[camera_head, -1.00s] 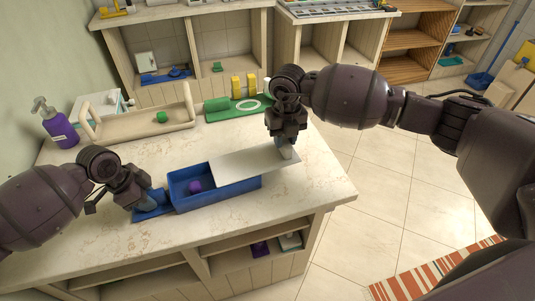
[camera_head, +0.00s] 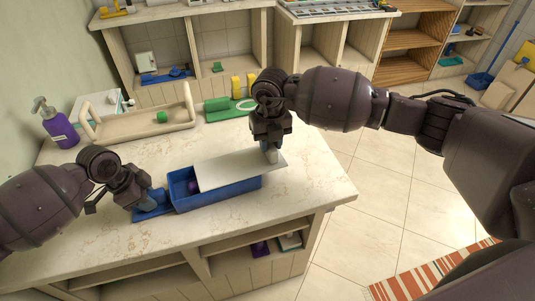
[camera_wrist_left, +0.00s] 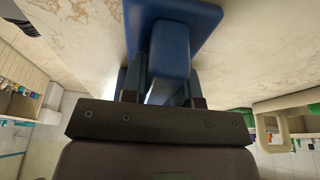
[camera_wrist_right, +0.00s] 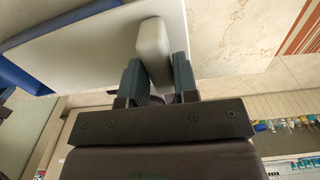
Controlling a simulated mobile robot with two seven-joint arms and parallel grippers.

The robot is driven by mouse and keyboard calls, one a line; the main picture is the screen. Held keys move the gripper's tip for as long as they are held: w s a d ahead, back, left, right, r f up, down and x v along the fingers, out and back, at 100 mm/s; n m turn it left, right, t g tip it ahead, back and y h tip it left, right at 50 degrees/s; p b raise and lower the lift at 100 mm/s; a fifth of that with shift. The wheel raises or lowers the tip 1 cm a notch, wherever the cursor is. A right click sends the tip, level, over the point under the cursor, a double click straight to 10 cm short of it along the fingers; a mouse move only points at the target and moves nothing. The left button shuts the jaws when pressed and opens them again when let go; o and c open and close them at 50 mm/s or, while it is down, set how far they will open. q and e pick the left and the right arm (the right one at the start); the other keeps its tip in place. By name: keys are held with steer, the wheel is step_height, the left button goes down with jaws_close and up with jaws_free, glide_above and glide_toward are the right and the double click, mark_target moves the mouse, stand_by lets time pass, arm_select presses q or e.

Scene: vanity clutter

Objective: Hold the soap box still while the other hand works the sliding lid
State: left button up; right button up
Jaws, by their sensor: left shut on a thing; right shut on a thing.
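The blue soap box (camera_head: 218,198) lies on the counter. Its white sliding lid (camera_head: 232,170) covers most of it, leaving a gap at the left end where a purple item (camera_head: 194,186) shows inside. The lid sticks out past the box's right end. My left gripper (camera_head: 147,203) is shut on the blue block at the box's left end; the block and its base plate also show in the left wrist view (camera_wrist_left: 172,50). My right gripper (camera_head: 271,149) is shut on the lid's white knob, seen in the right wrist view (camera_wrist_right: 154,50).
A wooden tray (camera_head: 140,126) with a green piece (camera_head: 162,117) stands behind the box. A purple pump bottle (camera_head: 58,128) is at the back left. The counter in front is clear.

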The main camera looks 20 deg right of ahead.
steer(key=shift+s+a, duration=0.15)
steer(key=shift+a, duration=1.75)
steer(key=shift+s+a, duration=0.1)
steer(key=shift+a, duration=1.75)
steer(key=o, duration=1)
steer(key=shift+d, duration=0.1)
step_height(320, 180, up, 7)
arm_select(q)
steer(key=o, duration=1.7)
steer(key=shift+o, duration=0.2)
steer(key=shift+r, duration=0.15)
arm_select(e)
steer(key=shift+r, duration=0.2)
